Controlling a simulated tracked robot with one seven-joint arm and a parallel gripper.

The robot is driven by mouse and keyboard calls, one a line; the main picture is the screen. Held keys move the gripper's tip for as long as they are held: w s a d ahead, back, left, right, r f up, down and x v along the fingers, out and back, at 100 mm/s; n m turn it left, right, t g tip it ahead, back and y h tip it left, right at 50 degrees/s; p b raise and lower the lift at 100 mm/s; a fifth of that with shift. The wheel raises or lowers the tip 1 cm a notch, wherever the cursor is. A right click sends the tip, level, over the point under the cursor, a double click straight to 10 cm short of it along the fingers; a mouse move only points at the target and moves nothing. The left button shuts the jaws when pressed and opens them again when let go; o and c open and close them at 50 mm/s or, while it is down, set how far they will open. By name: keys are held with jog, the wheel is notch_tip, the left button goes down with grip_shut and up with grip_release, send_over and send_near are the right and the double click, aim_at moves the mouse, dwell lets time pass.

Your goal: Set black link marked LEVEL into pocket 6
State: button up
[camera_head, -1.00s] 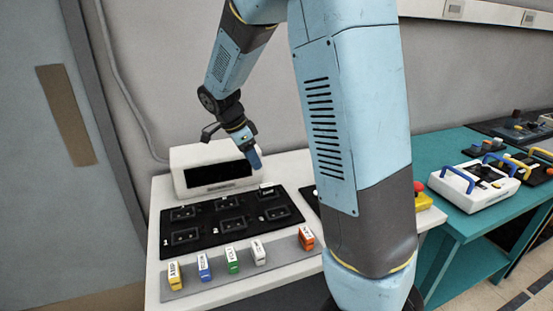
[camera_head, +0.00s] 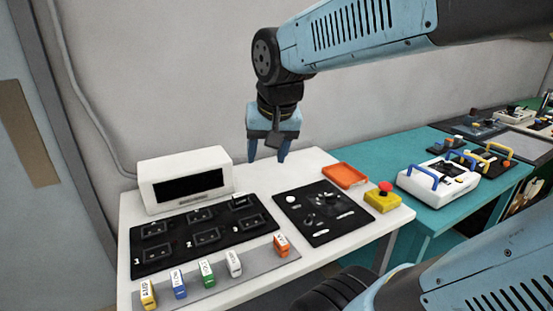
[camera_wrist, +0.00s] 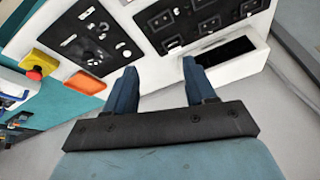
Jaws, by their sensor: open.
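A small black link with a white label (camera_head: 239,199) is at the back right pocket of the black pocket panel (camera_head: 170,262). Its lettering is too small to read, and I cannot tell how deep it sits. The panel has two rows of pockets; most of their numbers are not legible, so I cannot confirm which is 6. My gripper (camera_head: 267,157) points down above the back of the white table, to the right of the link and apart from it. Its jaws are open and empty, also in the wrist view (camera_wrist: 157,85).
A white box with a dark screen (camera_head: 187,182) stands behind the panel. Yellow (camera_head: 148,295), blue, green, white and orange links stand along a grey strip in front. A second black panel (camera_head: 320,212), an orange tray (camera_head: 344,175) and a red-yellow button box (camera_head: 383,198) are to the right.

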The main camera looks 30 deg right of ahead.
jog(key=shift+s+a+r+n+t, duration=0.15)
jog(key=shift+s+n+t, duration=0.15)
jog(key=shift+s+n, duration=0.75)
jog(key=shift+s+a+r+n+t, duration=0.1)
jog(key=shift+s+n+t, duration=0.2)
jog(key=shift+s+n, duration=0.75)
